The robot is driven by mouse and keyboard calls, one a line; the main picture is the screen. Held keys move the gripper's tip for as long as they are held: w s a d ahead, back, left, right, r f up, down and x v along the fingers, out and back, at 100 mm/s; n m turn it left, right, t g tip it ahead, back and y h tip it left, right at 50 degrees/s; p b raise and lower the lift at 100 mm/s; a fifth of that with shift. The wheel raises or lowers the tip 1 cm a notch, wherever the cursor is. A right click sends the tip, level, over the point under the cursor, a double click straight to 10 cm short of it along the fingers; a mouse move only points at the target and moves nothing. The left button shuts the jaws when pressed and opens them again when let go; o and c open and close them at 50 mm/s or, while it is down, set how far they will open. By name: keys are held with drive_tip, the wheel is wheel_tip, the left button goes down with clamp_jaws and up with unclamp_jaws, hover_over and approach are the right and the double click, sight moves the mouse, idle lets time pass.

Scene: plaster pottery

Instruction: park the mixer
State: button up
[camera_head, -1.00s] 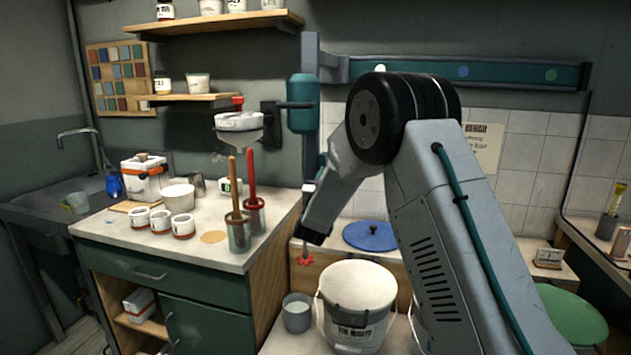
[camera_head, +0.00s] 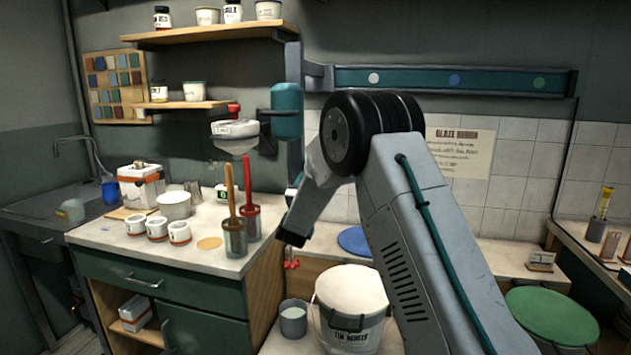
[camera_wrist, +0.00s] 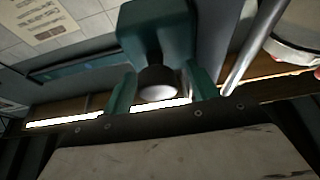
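The mixer (camera_head: 286,110) is a teal upright motor body on the wall bracket left of the rail, above the bench corner. A red paddle (camera_head: 291,264) shows low down, just left of and above the bucket. The shaft between is mostly hidden by my arm. My gripper (camera_head: 290,238) points down-left in front of it, its fingers too small to make out there. In the wrist view my gripper (camera_wrist: 162,104) has two teal fingers apart. The mixer's teal body (camera_wrist: 158,28) and dark collar appear between and beyond them; I cannot tell if they touch.
A white bucket (camera_head: 352,292) and grey cup (camera_head: 293,318) stand low before the bench. A teal rail (camera_head: 450,80) with white, blue and green dots runs along the wall. A green stool (camera_head: 552,316) stands right.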

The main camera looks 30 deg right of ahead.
drive_tip(key=v, duration=0.7)
drive_tip(key=shift+s+a, duration=0.25)
drive_tip(key=shift+s, duration=0.05)
drive_tip(key=shift+f, duration=0.15)
